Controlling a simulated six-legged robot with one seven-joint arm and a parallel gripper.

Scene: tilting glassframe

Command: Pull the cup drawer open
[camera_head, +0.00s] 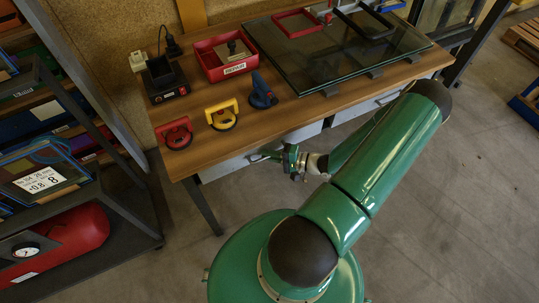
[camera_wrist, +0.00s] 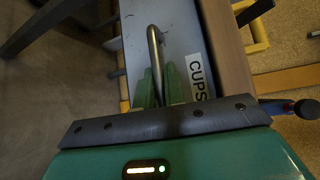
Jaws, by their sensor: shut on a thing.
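The cup drawer has a grey front (camera_wrist: 182,35) with a white CUPS label (camera_wrist: 196,77) and a metal bar handle (camera_wrist: 154,42). In the head view its front (camera_head: 225,167) lies under the wooden table's near edge, at the left. My gripper (camera_wrist: 160,82) is shut on the handle, with one green finger on each side of the bar. In the head view my gripper (camera_head: 262,156) reaches the drawer front from the right, and the handle is mostly hidden by the fingers. The front looks close to the table edge; I cannot tell any gap.
On the table (camera_head: 308,112) stand red (camera_head: 174,133), yellow (camera_head: 221,114) and blue (camera_head: 262,92) suction cups, a red bin (camera_head: 222,58) and a glass pane (camera_head: 340,55). A second drawer (camera_head: 375,103) is at right. A shelf rack (camera_head: 130,215) stands left. The floor before the drawer is clear.

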